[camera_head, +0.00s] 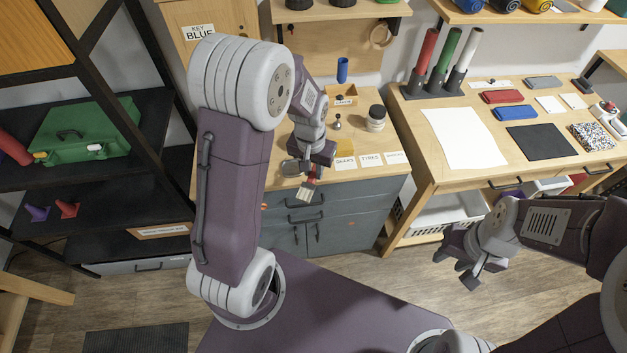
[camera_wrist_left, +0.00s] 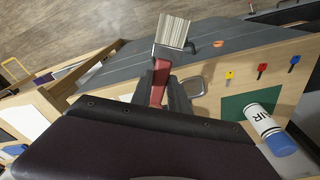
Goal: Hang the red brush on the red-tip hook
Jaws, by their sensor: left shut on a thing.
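The red brush (camera_head: 306,190) is in my left gripper (camera_head: 312,172), in front of the drawer cabinet's top edge, with its pale bristles pointing down. In the left wrist view, its red handle (camera_wrist_left: 159,80) sits between the shut dark fingers and its bristles (camera_wrist_left: 173,31) stick out beyond them. My right gripper (camera_head: 458,270) hangs empty over the floor at the right, its fingers apart. I cannot make out a red-tip hook for certain. A small red-headed piece (camera_wrist_left: 262,68) shows between a yellow and a blue one on wood in the left wrist view.
The grey drawer cabinet (camera_head: 285,220) has a wooden top with a jar (camera_head: 376,118), a blue tube (camera_head: 342,70) and cards. A workbench (camera_head: 430,178) with paper and coloured cloths stands at the right. A dark shelf with a green toolbox (camera_head: 85,135) is at the left.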

